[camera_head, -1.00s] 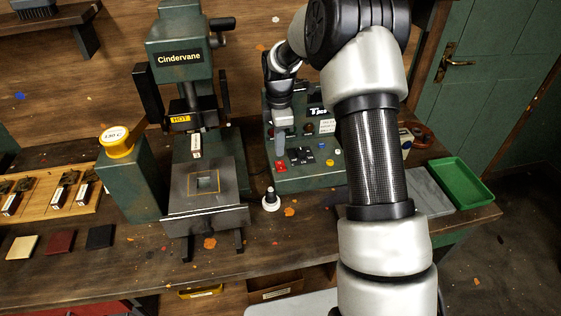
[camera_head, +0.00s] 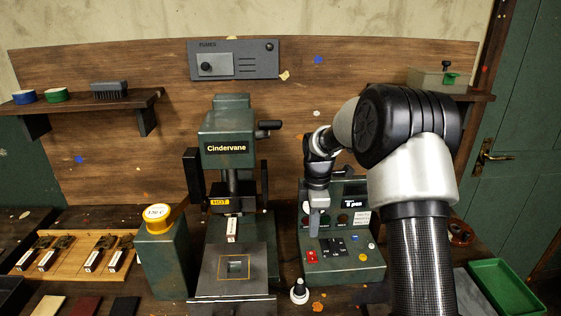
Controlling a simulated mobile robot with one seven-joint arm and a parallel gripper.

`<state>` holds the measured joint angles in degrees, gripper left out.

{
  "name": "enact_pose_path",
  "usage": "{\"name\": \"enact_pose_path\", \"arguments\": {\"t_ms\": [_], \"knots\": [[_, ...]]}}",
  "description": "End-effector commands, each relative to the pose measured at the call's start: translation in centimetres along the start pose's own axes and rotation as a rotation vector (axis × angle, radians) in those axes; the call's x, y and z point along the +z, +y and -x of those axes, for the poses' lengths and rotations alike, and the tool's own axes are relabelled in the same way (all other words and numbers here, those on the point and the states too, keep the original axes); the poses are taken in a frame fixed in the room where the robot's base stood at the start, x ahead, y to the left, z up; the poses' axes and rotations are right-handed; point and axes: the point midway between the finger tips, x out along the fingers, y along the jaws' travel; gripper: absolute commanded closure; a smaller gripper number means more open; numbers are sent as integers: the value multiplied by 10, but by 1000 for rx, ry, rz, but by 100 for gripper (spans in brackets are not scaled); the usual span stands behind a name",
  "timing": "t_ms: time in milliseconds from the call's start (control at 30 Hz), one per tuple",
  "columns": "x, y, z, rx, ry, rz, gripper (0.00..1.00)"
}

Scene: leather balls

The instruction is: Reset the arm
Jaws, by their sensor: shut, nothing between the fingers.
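My arm rises from the lower right and bends over to the left, its white and black links covering part of the green control box (camera_head: 345,268). My gripper (camera_head: 314,228) points down in front of the left part of this box, above its red switch (camera_head: 312,256). The gripper is small in this view and looks shut, with nothing seen in it. I cannot tell whether its tip touches the box.
The green Cindervane press (camera_head: 227,150) stands left of my gripper, with a HOT label. A black-and-white knob (camera_head: 299,291) stands in front of the control box. A green tray (camera_head: 507,288) is at the right. A wall shelf (camera_head: 80,103) hangs at left.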

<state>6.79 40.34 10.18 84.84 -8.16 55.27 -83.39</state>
Motion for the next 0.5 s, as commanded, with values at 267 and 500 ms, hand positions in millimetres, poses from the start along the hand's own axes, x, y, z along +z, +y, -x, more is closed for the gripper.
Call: {"name": "enact_pose_path", "arguments": {"t_ms": [267,500], "knots": [[1,-46,96,107,-16,-287,100],[4,-121,172,222,25,-647,100]]}}
